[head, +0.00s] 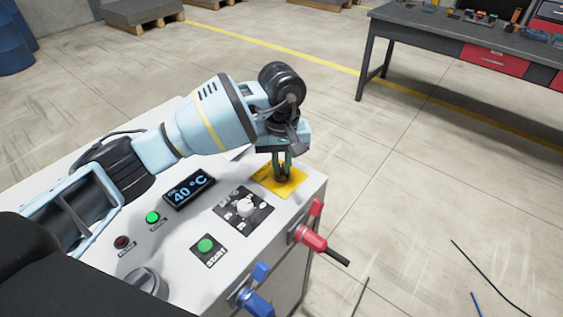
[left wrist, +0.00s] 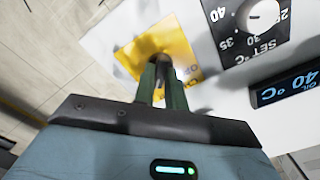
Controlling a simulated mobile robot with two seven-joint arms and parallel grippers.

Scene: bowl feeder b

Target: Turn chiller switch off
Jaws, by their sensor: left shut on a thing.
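The chiller's light grey top panel (head: 175,290) carries a yellow plate (head: 262,178) near its far right corner. My left gripper (head: 284,177) points down over this plate. In the left wrist view, its two greenish fingers (left wrist: 162,78) are closed around a dark switch handle (left wrist: 163,60) on the yellow plate (left wrist: 182,48). Most of the switch is hidden by the fingers, so its turned position cannot be told. The display (head: 188,189) is lit and reads 40 °C. A green lamp (head: 153,217) looks lit. My right gripper is out of view.
A white temperature knob (head: 245,208) and a green start button (head: 205,245) sit near the gripper. A grey rotary knob (head: 147,281) is nearer. Red (head: 312,239) and blue (head: 256,302) fittings stick out of the side. A workbench (head: 440,35) stands beyond open floor.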

